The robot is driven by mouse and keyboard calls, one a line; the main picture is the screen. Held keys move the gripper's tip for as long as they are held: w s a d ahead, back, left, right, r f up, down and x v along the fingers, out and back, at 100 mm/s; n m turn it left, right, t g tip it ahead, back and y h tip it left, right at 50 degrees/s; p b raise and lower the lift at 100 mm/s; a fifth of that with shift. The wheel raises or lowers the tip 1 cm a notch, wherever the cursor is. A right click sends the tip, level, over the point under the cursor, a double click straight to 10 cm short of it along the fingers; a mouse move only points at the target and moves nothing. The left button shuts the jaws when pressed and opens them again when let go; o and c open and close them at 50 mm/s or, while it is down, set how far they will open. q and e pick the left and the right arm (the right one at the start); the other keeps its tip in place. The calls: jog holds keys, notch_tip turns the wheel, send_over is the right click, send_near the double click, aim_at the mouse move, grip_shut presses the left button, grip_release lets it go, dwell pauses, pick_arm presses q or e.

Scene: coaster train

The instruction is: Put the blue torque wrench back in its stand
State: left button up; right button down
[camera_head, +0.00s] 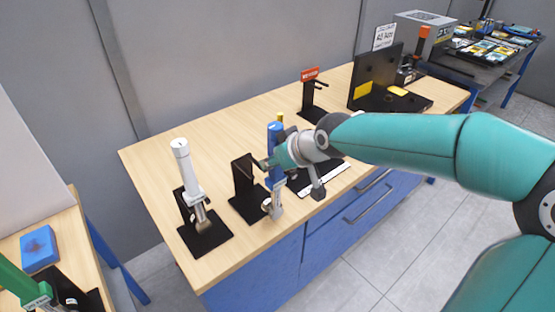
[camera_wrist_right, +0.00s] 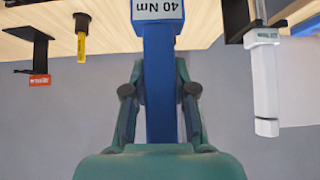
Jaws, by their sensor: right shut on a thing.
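The blue torque wrench (camera_head: 275,180) stands roughly upright at the table's front edge, handle up and metal head down. My right gripper (camera_head: 272,163) is shut on its handle. In the right wrist view the blue handle (camera_wrist_right: 160,70), labelled 40 Nm, lies between the fingers (camera_wrist_right: 160,100). A black stand (camera_head: 243,180) with an upright and a flat base is directly left of the wrench. The wrench's head overlaps the right side of the stand's base; I cannot tell whether they touch. My left gripper is not in view.
A white wrench (camera_head: 187,170) sits in its own black stand (camera_head: 205,238) to the left. A black stand with a red sign (camera_head: 310,74) and a large black bracket (camera_head: 377,72) are further back. A green tool (camera_head: 20,282) is at bottom left. The table's back left (camera_head: 190,130) is clear.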

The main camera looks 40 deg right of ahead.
aim_at(272, 134)
jog(key=w+p, duration=0.2)
jog(key=w, duration=0.7)
jog(key=shift+w+a+r, duration=0.15)
jog(key=shift+w+a, duration=0.05)
jog(key=shift+a, duration=0.15)
dwell(2.5)
dwell(0.6)
jog(key=shift+f+b, duration=0.8)
jog(key=shift+b, duration=0.2)
dwell(0.9)
jog(key=c, duration=0.9)
grip_release()
jog(key=shift+s+f, duration=0.1)
jog(key=shift+o, duration=0.2)
jog(key=v, duration=1.2)
